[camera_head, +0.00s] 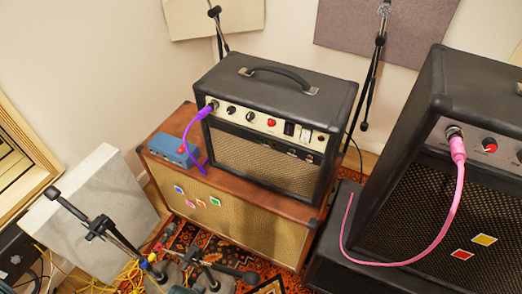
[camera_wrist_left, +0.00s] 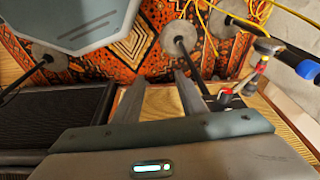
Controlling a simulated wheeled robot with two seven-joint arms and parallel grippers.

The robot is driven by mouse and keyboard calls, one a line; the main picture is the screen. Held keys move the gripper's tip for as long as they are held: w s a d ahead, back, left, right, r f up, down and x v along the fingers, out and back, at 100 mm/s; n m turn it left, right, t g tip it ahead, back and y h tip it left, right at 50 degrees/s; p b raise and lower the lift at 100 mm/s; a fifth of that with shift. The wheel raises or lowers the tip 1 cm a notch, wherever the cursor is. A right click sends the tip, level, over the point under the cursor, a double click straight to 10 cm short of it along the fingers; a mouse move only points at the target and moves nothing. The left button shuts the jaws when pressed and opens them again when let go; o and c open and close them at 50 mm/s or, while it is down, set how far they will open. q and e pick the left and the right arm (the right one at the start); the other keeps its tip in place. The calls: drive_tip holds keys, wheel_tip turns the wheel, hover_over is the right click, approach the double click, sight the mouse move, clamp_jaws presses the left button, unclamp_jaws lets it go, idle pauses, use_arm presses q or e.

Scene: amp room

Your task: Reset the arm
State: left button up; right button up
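My left gripper (camera_wrist_left: 160,82) shows in the left wrist view. Its two grey fingers stand apart with nothing between them, so it is open and empty. Patterned rug and a light wooden surface show beyond the fingers. In the head view I cannot make out either gripper clearly. My right gripper is in neither view. No separate task object is named.
A black amplifier head (camera_head: 270,125) with a purple cable (camera_head: 187,135) and a blue pedal (camera_head: 172,149) sits on a brown cabinet (camera_head: 230,222). A larger black amp (camera_head: 440,190) with a pink cable (camera_head: 457,200) stands right. Stands and yellow cables (camera_head: 132,272) clutter the rug.

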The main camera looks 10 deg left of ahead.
use_arm(q)
drive_tip(key=s+a+f+g, duration=0.1)
drive_tip(key=s+f, duration=0.3)
drive_tip(key=f, duration=0.5)
drive_tip(key=s+f, duration=0.4)
drive_tip(key=f, duration=0.6)
drive_tip(key=s+a+f, duration=0.2)
drive_tip(key=s+f, duration=0.6)
drive_tip(key=s, duration=0.4)
drive_tip(key=shift+s+a+g, duration=0.25)
drive_tip(key=shift+s+g, duration=0.1)
drive_tip(key=shift+g, duration=0.05)
